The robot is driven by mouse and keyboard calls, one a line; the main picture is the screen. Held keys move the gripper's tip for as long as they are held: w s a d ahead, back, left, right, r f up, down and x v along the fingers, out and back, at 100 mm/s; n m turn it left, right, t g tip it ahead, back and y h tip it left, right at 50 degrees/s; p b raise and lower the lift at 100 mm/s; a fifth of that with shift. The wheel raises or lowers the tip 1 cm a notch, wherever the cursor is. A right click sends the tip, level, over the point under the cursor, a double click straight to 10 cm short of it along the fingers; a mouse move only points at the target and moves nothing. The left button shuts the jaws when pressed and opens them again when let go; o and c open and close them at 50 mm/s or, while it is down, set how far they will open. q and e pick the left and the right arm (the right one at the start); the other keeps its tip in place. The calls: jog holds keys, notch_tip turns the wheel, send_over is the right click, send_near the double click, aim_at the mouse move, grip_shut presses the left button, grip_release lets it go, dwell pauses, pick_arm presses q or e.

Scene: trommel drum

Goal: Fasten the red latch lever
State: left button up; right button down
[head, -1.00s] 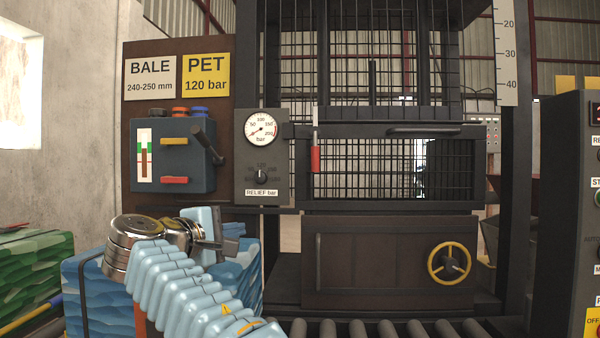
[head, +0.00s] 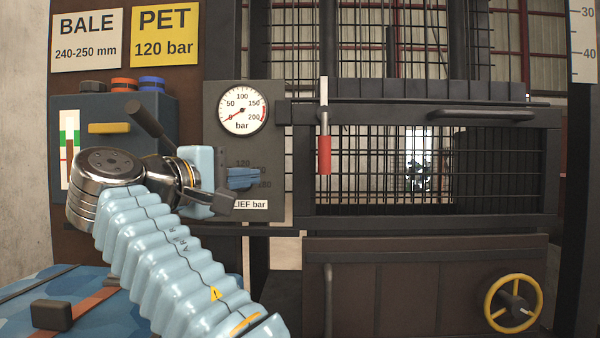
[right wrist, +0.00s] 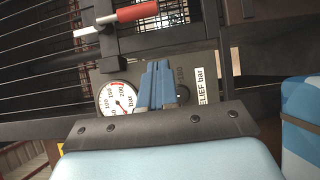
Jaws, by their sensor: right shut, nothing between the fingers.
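The red latch lever (head: 324,153) hangs upright, grip down, on a pale metal rod at the left end of the dark press door (head: 400,225). It also shows at the top of the right wrist view (right wrist: 137,13). My right gripper (head: 243,178) is shut and empty. Its blue fingers, also in the right wrist view (right wrist: 156,84), are left of the lever and apart from it in the picture. They cover much of the relief dial on the gauge panel (head: 222,142). My left gripper is not in view.
The pressure gauge (head: 243,107) is just above my right gripper. A blue-grey box (head: 85,112) with a dark handle stands left. A yellow handwheel (head: 490,301) is at lower right. A dark door bar (head: 480,116) runs right of the lever. A blue bale (head: 60,285) lies lower left.

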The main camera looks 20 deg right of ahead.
aim_at(324, 143)
dwell(0.3)
jog(key=s+x, duration=0.1)
jog(key=x, duration=0.3)
jog(key=d+x, duration=0.1)
jog(key=x, duration=0.3)
jog(key=s+x, duration=0.1)
jog(key=x, duration=0.3)
jog(key=shift+s+d+r, duration=0.1)
jog(key=shift+d+r, duration=0.05)
jog(key=shift+d, duration=0.45)
